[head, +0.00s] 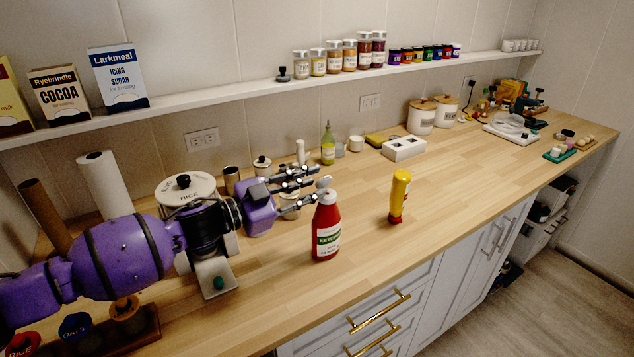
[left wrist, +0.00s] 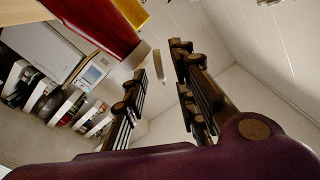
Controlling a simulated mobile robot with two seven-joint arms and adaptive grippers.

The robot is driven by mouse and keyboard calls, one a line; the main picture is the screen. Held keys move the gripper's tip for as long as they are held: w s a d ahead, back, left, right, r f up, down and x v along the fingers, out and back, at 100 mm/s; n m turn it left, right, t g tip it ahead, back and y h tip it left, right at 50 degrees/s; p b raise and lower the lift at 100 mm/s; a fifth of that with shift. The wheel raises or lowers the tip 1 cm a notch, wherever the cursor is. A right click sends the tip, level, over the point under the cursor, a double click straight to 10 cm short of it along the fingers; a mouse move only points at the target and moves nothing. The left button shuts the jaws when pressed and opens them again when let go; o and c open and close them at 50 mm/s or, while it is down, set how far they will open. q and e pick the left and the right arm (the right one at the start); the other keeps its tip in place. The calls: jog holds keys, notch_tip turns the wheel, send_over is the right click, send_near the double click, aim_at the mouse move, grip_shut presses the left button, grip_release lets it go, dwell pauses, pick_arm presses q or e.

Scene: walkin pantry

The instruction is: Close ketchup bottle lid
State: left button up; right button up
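The red ketchup bottle (head: 327,228) stands upright on the wooden counter, label facing out. Its pale grey-white lid (head: 323,184) is at the top and looks tilted up; its hinge is too small to make out. My left gripper (head: 314,184) comes in from the left with its fingers apart and empty. Its fingertips are close to the lid; I cannot tell whether they touch it. In the left wrist view the red bottle (left wrist: 98,24) is at the upper left, outside the open fingers (left wrist: 160,62). My right gripper is not in view.
A yellow mustard bottle (head: 399,196) stands right of the ketchup. A metal dispenser with a green button (head: 218,283) and a white lidded pot (head: 185,190) are under and behind my left arm.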

pick_arm(q)
jog(key=shift+x, duration=1.35)
grip_shut()
grip_release()
jog(key=v, duration=0.7)
jog(key=shift+s+a, duration=0.15)
jog(key=shift+a, duration=0.1)
dwell(0.3)
